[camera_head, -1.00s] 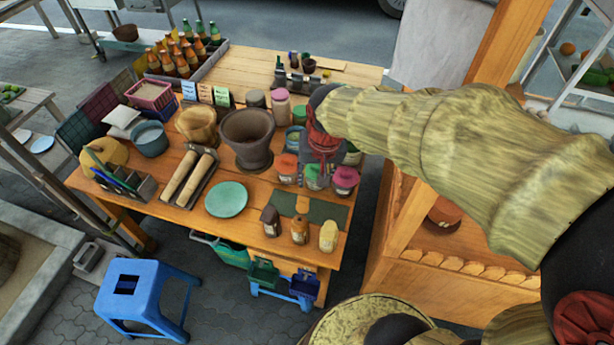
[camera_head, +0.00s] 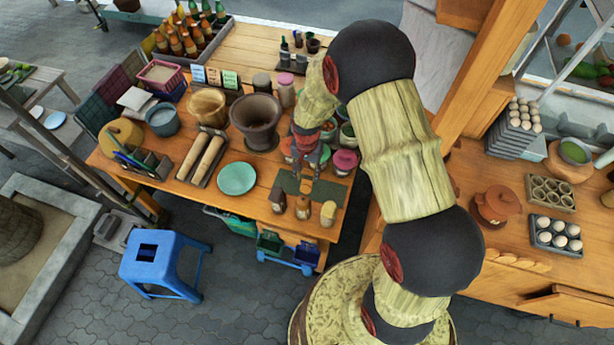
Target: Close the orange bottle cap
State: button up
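Three small bottles stand in a row at the front right of the wooden table: a dark brown one (camera_head: 277,199), an orange-brown one (camera_head: 303,208) in the middle and a beige one (camera_head: 328,214). The middle bottle's top is small and partly obscured, so I cannot tell how its cap sits. My gripper (camera_head: 306,180) points down just above and behind the middle bottle, over the dark green mat (camera_head: 330,191). Its two reddish fingers look apart, with nothing visible between them. My arm hides part of the jars behind.
Lidded jars, one with a pink lid (camera_head: 345,160), stand close behind my gripper. A teal plate (camera_head: 237,178), a stone mortar (camera_head: 257,118) and two rolling pins (camera_head: 201,157) lie to the left. A blue stool (camera_head: 163,262) stands on the floor in front.

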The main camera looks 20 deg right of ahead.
aim_at(307, 180)
jog(key=shift+f, duration=1.65)
jog(key=shift+c, duration=0.6)
jog(key=c, duration=0.7)
grip_shut()
